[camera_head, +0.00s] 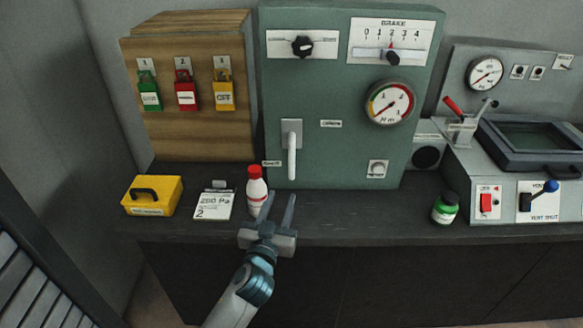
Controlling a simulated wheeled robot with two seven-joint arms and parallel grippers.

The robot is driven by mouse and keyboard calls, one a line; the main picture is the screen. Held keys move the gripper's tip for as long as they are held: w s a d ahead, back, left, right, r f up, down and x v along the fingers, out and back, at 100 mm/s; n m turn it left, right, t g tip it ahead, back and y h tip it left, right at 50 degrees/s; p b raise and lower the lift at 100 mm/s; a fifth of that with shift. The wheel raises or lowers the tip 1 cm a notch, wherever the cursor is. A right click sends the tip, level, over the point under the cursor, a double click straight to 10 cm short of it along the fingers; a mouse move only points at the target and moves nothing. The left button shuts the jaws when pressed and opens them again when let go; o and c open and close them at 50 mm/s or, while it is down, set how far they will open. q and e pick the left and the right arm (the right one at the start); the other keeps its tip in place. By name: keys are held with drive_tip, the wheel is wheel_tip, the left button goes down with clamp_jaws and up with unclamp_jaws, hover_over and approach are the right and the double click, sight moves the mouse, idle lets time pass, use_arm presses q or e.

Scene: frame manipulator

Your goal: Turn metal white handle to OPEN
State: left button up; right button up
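The white metal handle (292,158) is on the lower left front of the green cabinet (331,80). It hangs straight down from a grey plate. One small label (331,123) is to the right of its plate and another (272,163) is left of its lower end; both are too small to read surely. My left gripper (279,207) shows below the handle, over the front of the counter. Its two fingers point up and are spread with nothing between them. It appears apart from the handle. My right gripper is not in view.
A red-capped white bottle (256,192) stands just behind the left finger. A paper card (214,205) and yellow box (153,196) lie further left. A green jar (445,208) and grey console (515,165) are right. The counter between gripper and jar is clear.

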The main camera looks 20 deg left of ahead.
sight(291, 171)
use_arm(q)
drive_tip(key=w+p, duration=0.1)
drive_tip(key=w, duration=0.7)
drive_tip(key=w+a+p, duration=0.1)
drive_tip(key=w, duration=0.3)
drive_tip(key=shift+w+p, duration=0.25)
drive_tip(key=shift+p, duration=0.1)
drive_tip(key=shift+w, duration=0.75)
drive_tip(key=shift+a, duration=0.1)
clamp_jaws()
